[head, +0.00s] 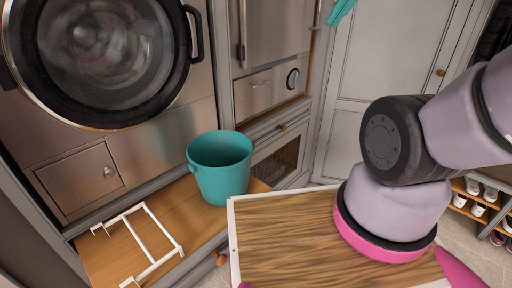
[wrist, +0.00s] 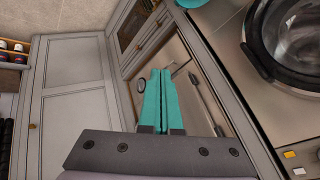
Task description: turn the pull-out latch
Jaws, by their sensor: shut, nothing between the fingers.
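No part is clearly marked as the pull-out latch. One candidate is the round dark-rimmed dial (head: 293,77) on a steel front beside a short bar handle (head: 260,84). Another is a small round knob (head: 109,171) on the lower-left steel door. My gripper (head: 335,20) shows as teal fingers at the top edge of the head view, its upper part cut off. In the wrist view the fingers (wrist: 163,84) lie side by side, shut and empty, pointing toward the steel front. The dial (wrist: 141,84) appears just left of the fingertips there. I see no contact.
A teal bucket (head: 221,168) and a white frame (head: 139,246) sit on a wooden shelf below the round-windowed machine (head: 100,50). A wood-topped board (head: 285,235) is in front. A pale cabinet door (head: 385,60) stands right of the steel front. Shoe shelves (head: 475,205) are far right.

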